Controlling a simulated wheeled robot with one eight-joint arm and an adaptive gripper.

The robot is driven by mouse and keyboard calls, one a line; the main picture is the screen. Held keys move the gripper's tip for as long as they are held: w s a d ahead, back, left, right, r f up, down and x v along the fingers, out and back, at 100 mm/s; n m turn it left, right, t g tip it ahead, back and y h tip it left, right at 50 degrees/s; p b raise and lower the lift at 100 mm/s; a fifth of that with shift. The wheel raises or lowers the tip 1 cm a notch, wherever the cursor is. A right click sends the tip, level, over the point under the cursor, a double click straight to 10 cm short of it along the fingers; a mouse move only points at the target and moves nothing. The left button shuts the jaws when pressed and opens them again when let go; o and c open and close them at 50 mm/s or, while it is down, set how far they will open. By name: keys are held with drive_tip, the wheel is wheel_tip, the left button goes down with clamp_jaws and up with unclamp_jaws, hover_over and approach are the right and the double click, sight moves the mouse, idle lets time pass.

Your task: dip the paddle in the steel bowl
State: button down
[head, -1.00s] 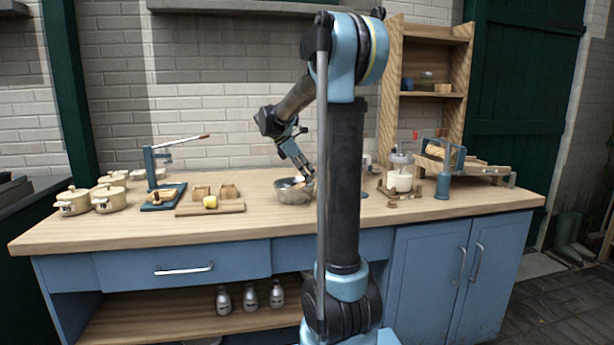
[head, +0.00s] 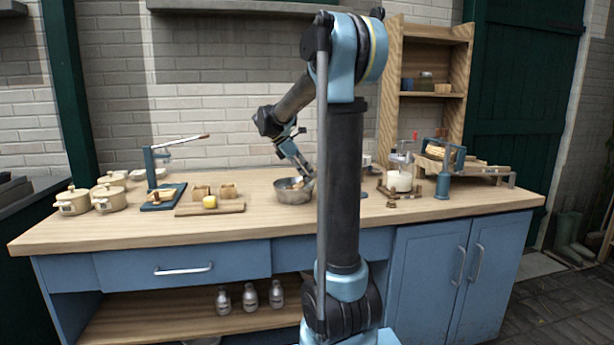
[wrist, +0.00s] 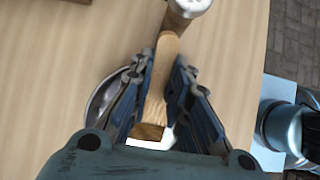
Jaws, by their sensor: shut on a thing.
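The steel bowl (head: 290,196) stands on the wooden counter, just left of my column in the head view. My gripper (head: 305,178) points down at the bowl's right side, partly hidden by my own arm. In the wrist view my gripper (wrist: 167,100) is shut on the wooden paddle (wrist: 160,85), whose shaft runs between the two fingers. The bowl's rim (wrist: 97,105) shows to the left of the fingers, partly covered by them. Whether the paddle touches the bowl's inside is hidden.
A board with a yellow piece (head: 210,203) and small wooden boxes lies left of the bowl. A blue press (head: 160,180) and cream pots (head: 108,198) stand farther left. A glass churn jar (head: 400,180) stands to the right. Counter in front of the bowl is clear.

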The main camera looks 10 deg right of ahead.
drive_tip(key=shift+r, duration=3.75)
drive_tip(key=shift+r, duration=2)
